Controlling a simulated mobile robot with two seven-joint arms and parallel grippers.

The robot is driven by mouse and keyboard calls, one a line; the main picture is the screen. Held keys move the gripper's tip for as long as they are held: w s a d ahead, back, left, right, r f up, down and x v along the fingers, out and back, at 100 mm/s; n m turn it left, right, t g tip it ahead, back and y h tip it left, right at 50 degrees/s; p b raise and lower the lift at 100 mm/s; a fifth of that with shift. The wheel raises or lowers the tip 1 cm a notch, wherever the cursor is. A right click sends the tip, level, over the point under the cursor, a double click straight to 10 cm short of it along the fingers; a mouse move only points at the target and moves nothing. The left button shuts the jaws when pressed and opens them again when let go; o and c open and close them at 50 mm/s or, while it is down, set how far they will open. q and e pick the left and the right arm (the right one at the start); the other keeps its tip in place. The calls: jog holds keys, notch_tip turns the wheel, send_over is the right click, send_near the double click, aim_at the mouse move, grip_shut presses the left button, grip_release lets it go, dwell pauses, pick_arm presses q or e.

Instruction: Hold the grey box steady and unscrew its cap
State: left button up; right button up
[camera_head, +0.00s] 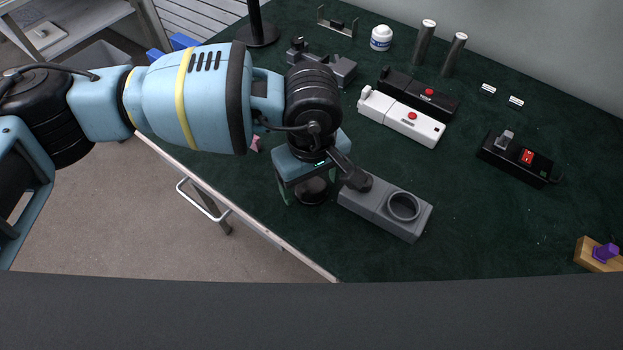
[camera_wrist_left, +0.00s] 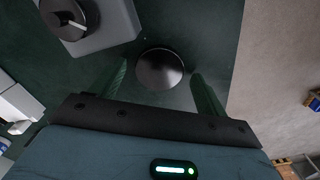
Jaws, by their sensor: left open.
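The grey box (camera_head: 380,215) lies on the dark green table top, near its front edge. A round raised ring (camera_head: 404,207) on its right end looks open, with no cap on it. A dark knob (camera_head: 357,180) is on its left end; the knob (camera_wrist_left: 68,18) also shows in the wrist view. A dark round disc (camera_wrist_left: 160,70), which looks like the cap, is on the table beside the box. My left gripper (camera_head: 308,190) points down over the disc. Its open fingers are on either side of the disc, with gaps visible. My right gripper is not in view.
A white box with a red button (camera_head: 400,118) and a black one (camera_head: 425,95) stand behind. A black switch box (camera_head: 515,158) is at right. A white jar (camera_head: 381,38) and grey cylinders (camera_head: 424,42) stand farther back.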

aim_at(312, 190)
pick_arm(q)
notch_tip(312, 190, up, 12)
jog(key=shift+b, duration=0.35)
jog(key=shift+f, duration=0.15)
